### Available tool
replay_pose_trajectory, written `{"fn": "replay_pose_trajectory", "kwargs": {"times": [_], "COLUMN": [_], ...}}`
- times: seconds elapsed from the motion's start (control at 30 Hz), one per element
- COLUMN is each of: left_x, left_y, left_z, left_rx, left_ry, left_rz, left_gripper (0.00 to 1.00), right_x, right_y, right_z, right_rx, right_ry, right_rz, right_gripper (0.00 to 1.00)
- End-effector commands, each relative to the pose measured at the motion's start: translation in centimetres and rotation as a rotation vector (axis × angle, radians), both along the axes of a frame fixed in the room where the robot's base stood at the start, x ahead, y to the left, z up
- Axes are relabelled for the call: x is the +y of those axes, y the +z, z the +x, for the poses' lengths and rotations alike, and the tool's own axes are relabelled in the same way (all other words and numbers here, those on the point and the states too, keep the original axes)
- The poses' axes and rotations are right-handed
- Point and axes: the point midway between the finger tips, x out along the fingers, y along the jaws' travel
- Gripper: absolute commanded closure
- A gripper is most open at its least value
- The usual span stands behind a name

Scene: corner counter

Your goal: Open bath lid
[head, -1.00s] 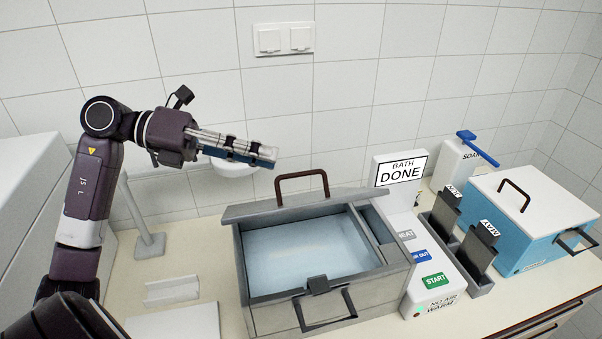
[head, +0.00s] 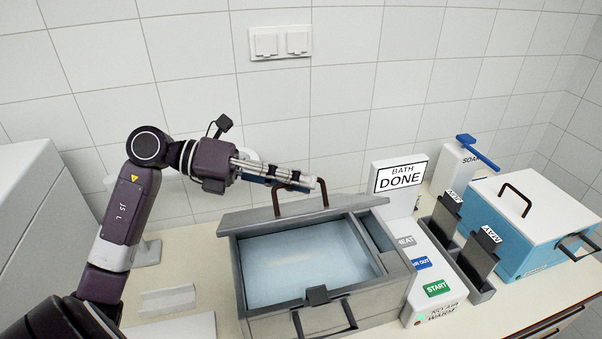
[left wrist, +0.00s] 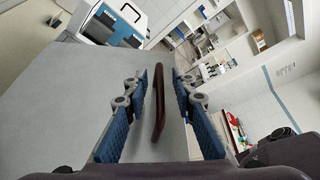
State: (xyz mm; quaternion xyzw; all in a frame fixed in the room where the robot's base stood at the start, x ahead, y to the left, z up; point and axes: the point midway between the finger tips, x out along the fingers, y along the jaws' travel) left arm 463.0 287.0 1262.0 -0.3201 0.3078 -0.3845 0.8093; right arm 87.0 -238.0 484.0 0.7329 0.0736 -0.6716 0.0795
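The bath (head: 372,314) is a grey box on the counter, with its pale blue inside exposed. Its grey lid (head: 290,215) shows as a thin slab along the back edge, clear of most of the opening; its exact tilt is unclear. A dark brown arched handle (head: 276,205) rises behind the slab's edge. My left gripper (head: 306,184) is at the top of this handle. In the left wrist view the handle (left wrist: 158,100) lies between the two spread blue fingers of the gripper (left wrist: 157,98), with gaps on both sides. My right gripper is not in view.
Right of the bath stand a white control unit (head: 411,274) marked "BATH DONE", a dark holder with two labelled slots (head: 483,290), a soap container (head: 447,165) and a blue box with a white lid (head: 520,262). The tiled wall (head: 330,115) is close behind.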

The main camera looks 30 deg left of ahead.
Motion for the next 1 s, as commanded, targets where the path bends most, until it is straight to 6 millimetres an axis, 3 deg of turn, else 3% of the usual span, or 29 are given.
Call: {"fn": "replay_pose_trajectory", "kwargs": {"times": [0.37, 0.6, 1.0], "left_x": [-0.61, -0.59, -0.53], "left_y": [-0.21, -0.21, -0.18], "left_z": [0.39, 0.38, 0.4], "left_rx": [-0.001, -0.001, 0.001], "left_ry": [0.001, 0.0, 0.0], "left_rz": [0.0, 0.001, -0.001], "left_gripper": [0.77, 1.0, 1.0], "right_x": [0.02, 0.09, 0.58], "right_y": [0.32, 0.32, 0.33], "right_z": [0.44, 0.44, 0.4], "right_rx": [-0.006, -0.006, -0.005], "right_ry": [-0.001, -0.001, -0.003], "right_rz": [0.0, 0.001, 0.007], "right_gripper": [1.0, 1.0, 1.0]}}
